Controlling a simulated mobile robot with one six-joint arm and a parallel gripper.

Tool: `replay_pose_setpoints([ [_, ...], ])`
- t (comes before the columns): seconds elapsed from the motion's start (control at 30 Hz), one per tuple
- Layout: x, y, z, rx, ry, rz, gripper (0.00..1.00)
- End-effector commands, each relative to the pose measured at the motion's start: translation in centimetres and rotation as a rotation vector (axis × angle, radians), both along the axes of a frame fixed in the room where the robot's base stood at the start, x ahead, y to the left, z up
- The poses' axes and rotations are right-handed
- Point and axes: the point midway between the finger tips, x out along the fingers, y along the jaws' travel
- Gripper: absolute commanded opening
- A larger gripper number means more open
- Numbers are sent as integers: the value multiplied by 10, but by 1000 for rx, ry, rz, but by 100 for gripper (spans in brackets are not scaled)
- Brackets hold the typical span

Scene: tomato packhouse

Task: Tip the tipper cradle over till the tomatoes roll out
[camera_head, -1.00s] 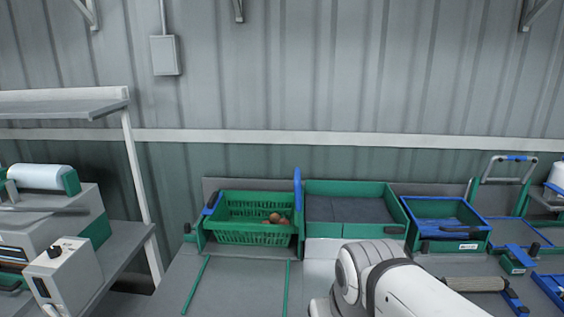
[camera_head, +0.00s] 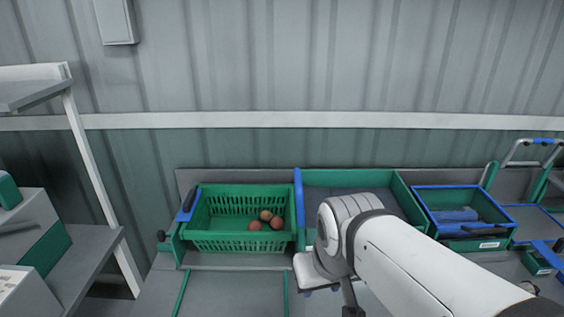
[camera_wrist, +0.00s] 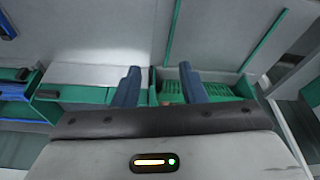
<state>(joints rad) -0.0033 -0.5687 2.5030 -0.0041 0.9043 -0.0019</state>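The tipper cradle (camera_head: 186,203) stands at the back of the bench and holds a green slotted basket (camera_head: 238,243). A few red-brown tomatoes (camera_head: 265,216) lie inside, at the basket's right end. The cradle has a dark blue handle at its left, and a blue upright (camera_head: 299,208) stands at its right. In the wrist view, my gripper (camera_wrist: 160,85) is open, with two blue fingers apart and nothing seen held. Part of the green basket (camera_wrist: 225,91) shows beyond the right finger. In the head view my arm hides most of the gripper, right of the basket.
A green-walled tray (camera_head: 405,195) with a grey floor stands right of the cradle, partly behind my arm. A blue-rimmed green crate (camera_head: 478,238) stands farther right. The bench top (camera_head: 235,294) before the cradle is clear between two green strips.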

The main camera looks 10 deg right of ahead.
Motion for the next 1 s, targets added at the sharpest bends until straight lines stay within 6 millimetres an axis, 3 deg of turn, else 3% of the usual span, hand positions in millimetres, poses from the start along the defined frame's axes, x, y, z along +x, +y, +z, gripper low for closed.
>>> replay_pose_setpoints([
  [0.13,3,0,4,2,3,-4,38],
  [0.27,23,-5,25,20,26,-31,38],
  [0.5,102,-10,97,97,126,-108,38],
  [0.7,166,-18,146,167,211,-154,38],
  [0.83,195,-24,165,201,250,-168,38],
  [1.0,214,-27,176,223,279,-175,38],
])
